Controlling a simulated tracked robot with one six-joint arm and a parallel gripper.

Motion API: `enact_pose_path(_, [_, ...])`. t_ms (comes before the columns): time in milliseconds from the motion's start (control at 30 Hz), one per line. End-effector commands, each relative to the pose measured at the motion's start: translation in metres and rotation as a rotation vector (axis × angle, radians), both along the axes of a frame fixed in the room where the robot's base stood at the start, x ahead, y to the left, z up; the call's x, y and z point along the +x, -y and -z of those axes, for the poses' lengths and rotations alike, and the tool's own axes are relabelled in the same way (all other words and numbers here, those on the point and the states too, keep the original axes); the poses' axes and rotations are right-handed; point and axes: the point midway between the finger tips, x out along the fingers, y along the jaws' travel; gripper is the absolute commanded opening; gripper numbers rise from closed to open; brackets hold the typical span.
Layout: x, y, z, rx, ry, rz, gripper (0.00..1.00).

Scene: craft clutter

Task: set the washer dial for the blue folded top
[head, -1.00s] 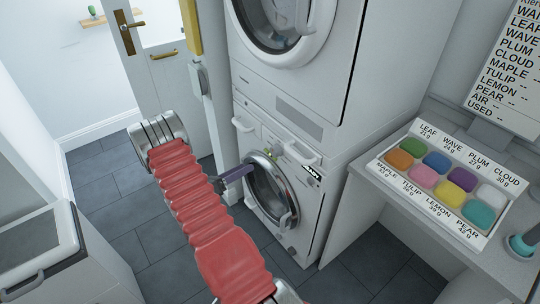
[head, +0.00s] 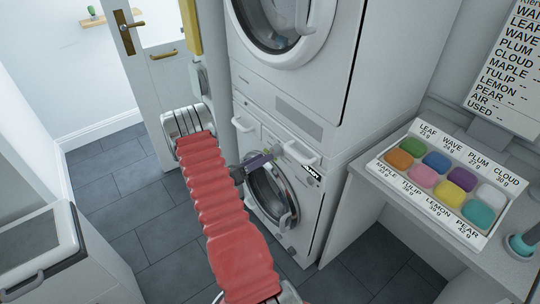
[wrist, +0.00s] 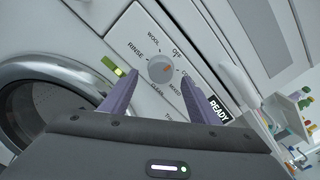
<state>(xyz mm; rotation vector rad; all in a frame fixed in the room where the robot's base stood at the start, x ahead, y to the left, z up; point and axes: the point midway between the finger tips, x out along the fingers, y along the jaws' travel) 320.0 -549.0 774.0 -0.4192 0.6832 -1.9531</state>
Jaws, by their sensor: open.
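The white washer (head: 310,225) is the lower machine, with a round glass door. Its dial (wrist: 161,68) is grey with a small orange mark; exactly which label the mark faces is hard to tell. Labels around it include OFF, WOOL, RINSE, CLEAN and MIXED; others are partly hidden. My gripper (wrist: 157,79) is open, with its purple fingers on either side of the dial's lower edge; contact cannot be told. It also shows in front of the washer in the head view (head: 268,157). A blue folded piece (head: 437,161) lies in the tray's back row, near the WAVE label.
The labelled tray (head: 458,225) holds several coloured pieces on the right-hand counter (head: 490,262). A list board (head: 505,75) stands behind it. A black READY display (wrist: 219,110) is beside the dial. A second machine (head: 300,60) sits above the washer. Floor tiles are clear at left.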

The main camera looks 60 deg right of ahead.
Motion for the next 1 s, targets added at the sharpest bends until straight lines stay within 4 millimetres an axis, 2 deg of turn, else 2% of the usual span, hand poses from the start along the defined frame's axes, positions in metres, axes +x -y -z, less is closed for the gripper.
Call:
enact_pose_path(100, [-0.01, 0.017, 0.0, 0.0, 0.0, 0.003, 0.55])
enact_pose_path(300, [-0.019, 0.037, 0.0, 0.0, 0.001, 0.001, 0.55])
enact_pose_path(700, [-0.022, 0.043, 0.0, 0.001, 0.0, -0.001, 0.55])
enact_pose_path(1000, [-0.021, 0.042, 0.0, 0.001, 0.0, -0.001, 0.34])
